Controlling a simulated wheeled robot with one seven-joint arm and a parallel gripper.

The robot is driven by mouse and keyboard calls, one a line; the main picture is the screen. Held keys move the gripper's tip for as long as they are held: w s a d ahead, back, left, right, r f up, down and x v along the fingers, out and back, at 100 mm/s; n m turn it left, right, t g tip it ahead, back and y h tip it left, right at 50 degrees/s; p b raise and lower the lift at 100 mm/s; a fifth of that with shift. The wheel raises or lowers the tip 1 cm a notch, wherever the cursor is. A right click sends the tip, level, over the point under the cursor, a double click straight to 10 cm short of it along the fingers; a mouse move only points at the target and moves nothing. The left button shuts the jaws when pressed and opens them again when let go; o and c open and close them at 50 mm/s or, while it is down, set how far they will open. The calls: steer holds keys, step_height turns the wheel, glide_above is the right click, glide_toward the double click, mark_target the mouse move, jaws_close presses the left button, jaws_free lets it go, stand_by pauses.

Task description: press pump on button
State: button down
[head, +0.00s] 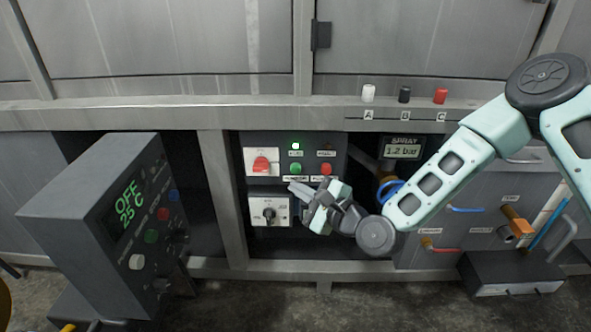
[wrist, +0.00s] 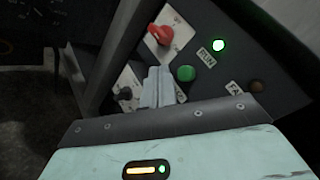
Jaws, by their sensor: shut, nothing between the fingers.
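A dark control panel (head: 310,215) sits in the recess at the middle. It carries a green button (head: 295,168), also seen in the wrist view (wrist: 185,73); its label is too small to read. A red button (head: 326,169) sits right of it. Above the green button a green lamp (head: 295,146) is lit, and it reads RUN in the wrist view (wrist: 218,45). My gripper (head: 297,188) is shut and empty, its fingertips just below the green button in the head view. In the wrist view the closed fingers (wrist: 158,86) appear just left of the button. I cannot tell the gap; contact is not clear.
A red rotary switch (head: 261,164) and a black rotary switch (head: 269,213) are left of my fingers. A grey control box (head: 110,230) showing OFF 25°C stands at left, with its own buttons. A spray display (head: 402,148) and pipes are at right.

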steer(key=shift+s, duration=0.95)
steer(key=shift+a, duration=0.1)
steer(key=s+n+g+h, duration=0.4)
steer(key=s+n+g, duration=0.5)
steer(key=n, duration=0.5)
steer(key=s+d+r+n+g+h, duration=0.2)
steer(key=s+d+r+n+h, duration=0.3)
steer(key=s, duration=0.4)
steer(key=s+d+r+n+g+h, duration=0.1)
steer(key=s+d+r+n+h, duration=0.1)
steer(key=s+d+r+n, duration=0.6)
step_height(320, 180, up, 32)
steer(key=s+m+p, duration=0.2)
steer(key=p, duration=3.4)
steer(key=shift+s+a+r, duration=0.15)
steer(key=shift+s+r, duration=0.1)
